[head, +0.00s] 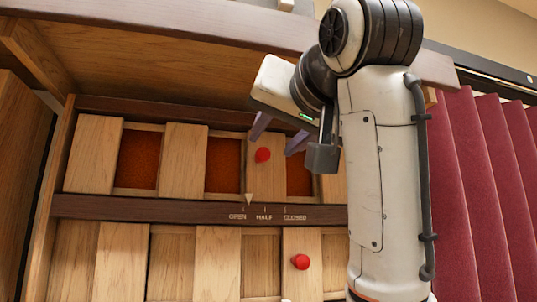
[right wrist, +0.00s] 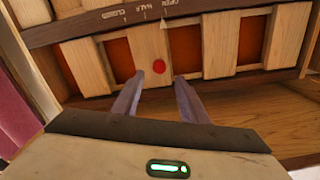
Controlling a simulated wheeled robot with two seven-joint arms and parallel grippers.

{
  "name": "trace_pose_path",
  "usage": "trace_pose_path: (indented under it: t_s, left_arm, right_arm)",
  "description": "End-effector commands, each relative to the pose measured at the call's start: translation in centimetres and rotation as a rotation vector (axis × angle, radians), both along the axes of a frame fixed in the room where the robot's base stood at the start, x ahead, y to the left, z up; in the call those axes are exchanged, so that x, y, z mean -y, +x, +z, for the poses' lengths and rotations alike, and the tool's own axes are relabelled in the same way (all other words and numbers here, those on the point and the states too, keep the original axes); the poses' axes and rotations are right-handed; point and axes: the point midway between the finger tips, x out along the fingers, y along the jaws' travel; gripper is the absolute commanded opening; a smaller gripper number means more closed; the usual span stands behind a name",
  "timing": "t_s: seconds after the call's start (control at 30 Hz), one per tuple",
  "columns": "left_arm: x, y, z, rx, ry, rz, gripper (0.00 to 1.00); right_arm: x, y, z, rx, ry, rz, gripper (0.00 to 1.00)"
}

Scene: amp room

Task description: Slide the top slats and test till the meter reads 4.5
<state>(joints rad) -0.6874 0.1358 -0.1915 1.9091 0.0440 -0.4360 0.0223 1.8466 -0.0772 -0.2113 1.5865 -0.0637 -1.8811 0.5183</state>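The top row of wooden slats (head: 183,161) sits in the cabinet with dark red openings (head: 138,160) between the slats. One top slat (head: 261,183) carries a red knob (head: 263,155). A pale pointer (head: 249,199) below it is near the OPEN mark on the scale (head: 266,217), which reads OPEN, HALF, CLOSED. My right gripper (head: 273,137) is open, its two fingers apart around the red knob's sides. In the right wrist view the knob (right wrist: 159,66) shows just beyond and between the fingertips (right wrist: 157,80). No meter is in view. My left gripper is not in view.
A lower row of slats (head: 213,262) has its own red knob (head: 301,262). A dark rail (head: 150,207) divides the rows. A wooden ledge (head: 160,30) overhangs the top. Red pleated curtain-like panels (head: 490,190) stand at the right. My right arm hides the cabinet's right part.

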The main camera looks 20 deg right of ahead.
Motion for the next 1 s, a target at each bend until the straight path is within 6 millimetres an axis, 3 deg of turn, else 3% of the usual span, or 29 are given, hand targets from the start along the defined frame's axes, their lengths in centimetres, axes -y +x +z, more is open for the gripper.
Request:
trace_pose_path:
  t_s: [0.1,0.3,1.0]
  left_arm:
    - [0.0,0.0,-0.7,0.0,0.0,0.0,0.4]
    - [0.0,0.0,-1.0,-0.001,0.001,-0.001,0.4]
    - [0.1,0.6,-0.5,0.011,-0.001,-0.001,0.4]
  right_arm:
    - [-0.1,-2.0,-0.1,0.003,0.001,0.001,0.4]
    - [-0.2,-3.5,0.0,0.0,0.001,0.001,0.4]
    - [-0.2,-3.6,0.0,0.0,0.0,0.001,0.4]
